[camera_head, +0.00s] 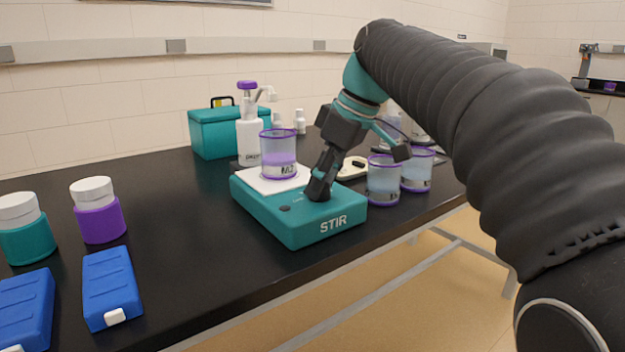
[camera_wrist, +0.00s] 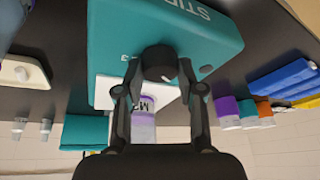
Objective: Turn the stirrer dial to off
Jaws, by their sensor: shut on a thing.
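The teal stirrer (camera_head: 294,226), marked STIR, stands on the black bench; it also fills the top of the wrist view (camera_wrist: 110,35). Its dark round dial (camera_wrist: 159,62) shows between my fingers in the wrist view, with a small light mark near its edge. My gripper (camera_head: 319,190) reaches down onto the stirrer's front part and hides the dial in the head view. In the wrist view my gripper (camera_wrist: 160,88) has one finger on each side of the dial and is shut on it. The exact dial setting is too small to read.
Two more beakers (camera_head: 383,182) stand just right of the stirrer. A pump bottle (camera_head: 249,135) and a teal box (camera_head: 213,132) are behind.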

